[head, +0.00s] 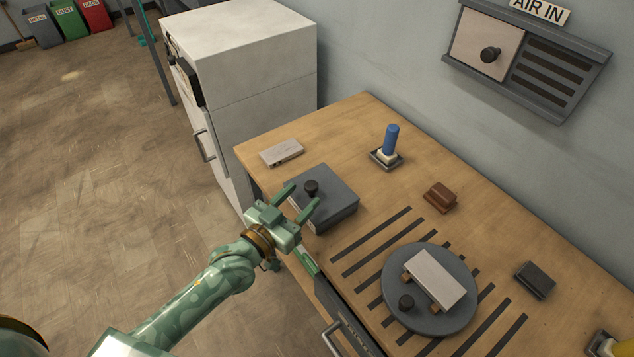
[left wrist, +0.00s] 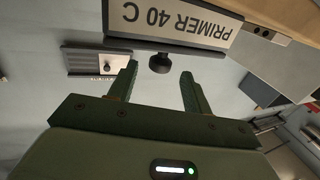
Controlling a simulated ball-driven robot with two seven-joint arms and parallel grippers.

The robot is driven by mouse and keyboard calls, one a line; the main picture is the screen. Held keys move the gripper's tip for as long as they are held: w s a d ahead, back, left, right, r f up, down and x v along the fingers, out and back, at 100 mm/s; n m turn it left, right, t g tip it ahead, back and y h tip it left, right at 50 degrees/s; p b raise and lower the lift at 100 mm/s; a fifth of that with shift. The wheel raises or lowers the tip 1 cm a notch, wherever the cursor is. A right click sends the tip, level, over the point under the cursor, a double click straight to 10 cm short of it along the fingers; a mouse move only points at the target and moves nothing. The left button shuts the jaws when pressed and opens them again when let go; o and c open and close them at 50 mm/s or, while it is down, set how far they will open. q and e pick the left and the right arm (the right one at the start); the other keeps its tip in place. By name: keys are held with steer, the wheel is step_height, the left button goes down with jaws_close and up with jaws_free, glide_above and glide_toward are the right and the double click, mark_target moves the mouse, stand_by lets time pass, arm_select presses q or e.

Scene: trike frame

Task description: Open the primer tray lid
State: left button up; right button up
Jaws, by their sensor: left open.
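The primer tray is a low dark grey box (head: 341,206) near the left end of the wooden table. A black knob (head: 311,187) stands on its lid. In the left wrist view, a pale plate reading PRIMER 40 C (left wrist: 180,18) appears upside down, with the black knob (left wrist: 160,63) below it. My left gripper (head: 303,196) is open at the near side of the tray. Its fingers point toward the knob, which lies between the tips in the left wrist view (left wrist: 159,70). I see no contact. The lid looks shut. My right gripper is not in view.
A pale block (head: 281,152) and a blue-handled tool in a holder (head: 390,143) stand behind the tray. A brown block (head: 440,197) and a round grey plate (head: 395,285) with a pale bar lie to the right. A white cabinet (head: 262,100) adjoins the table.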

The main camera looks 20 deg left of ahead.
mark_target(316, 182)
arm_select(q)
steer(key=b+x, duration=0.1)
steer(key=x, duration=0.5)
steer(key=shift+w+d, duration=0.1)
steer(key=shift+w, duration=0.2)
jaws_close()
steer(key=shift+r, duration=0.1)
